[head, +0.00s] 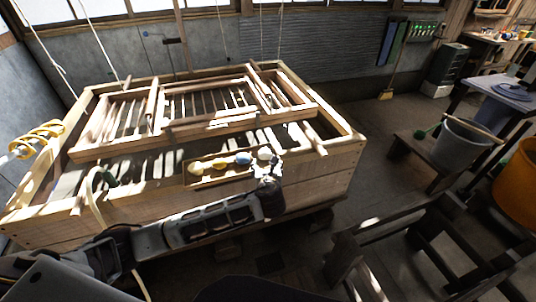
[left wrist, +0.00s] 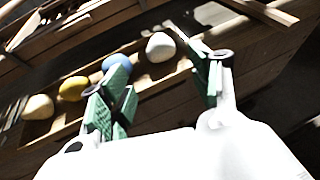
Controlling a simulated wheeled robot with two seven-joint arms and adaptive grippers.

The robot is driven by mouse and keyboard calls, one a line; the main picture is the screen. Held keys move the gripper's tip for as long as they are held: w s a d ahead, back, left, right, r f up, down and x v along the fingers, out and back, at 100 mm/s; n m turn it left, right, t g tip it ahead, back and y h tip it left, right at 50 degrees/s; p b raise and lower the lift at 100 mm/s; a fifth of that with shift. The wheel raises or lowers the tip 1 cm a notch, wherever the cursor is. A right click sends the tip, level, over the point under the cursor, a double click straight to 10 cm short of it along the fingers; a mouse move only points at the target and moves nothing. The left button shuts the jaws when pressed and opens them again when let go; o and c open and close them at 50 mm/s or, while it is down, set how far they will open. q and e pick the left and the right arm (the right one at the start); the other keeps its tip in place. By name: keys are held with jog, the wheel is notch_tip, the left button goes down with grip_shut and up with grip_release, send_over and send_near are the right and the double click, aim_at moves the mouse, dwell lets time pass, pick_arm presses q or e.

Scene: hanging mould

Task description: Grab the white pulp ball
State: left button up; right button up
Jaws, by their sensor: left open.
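The white pulp ball (head: 264,153) sits at the right end of a row in a small wooden tray (head: 205,182) on the near edge of the vat. In the left wrist view the white ball (left wrist: 160,47) lies just beyond the gap between my fingers. My left gripper (head: 268,168) is open and empty, close to the ball on its near side; the fingers also show in the left wrist view (left wrist: 163,68). I cannot tell whether they touch it. My right gripper is not in view.
A blue ball (head: 243,158), a yellow ball (head: 220,163) and a cream ball (head: 195,169) share the tray. Behind it, a wooden mould frame (head: 210,125) hangs from cords over the vat (head: 310,165). A grey bucket (head: 463,145) stands at the right.

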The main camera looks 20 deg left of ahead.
pick_arm(q)
jog(key=shift+x, duration=4.3)
jog(key=shift+r, duration=0.2)
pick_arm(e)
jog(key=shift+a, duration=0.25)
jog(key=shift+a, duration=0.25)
pick_arm(q)
jog(key=shift+w, duration=0.1)
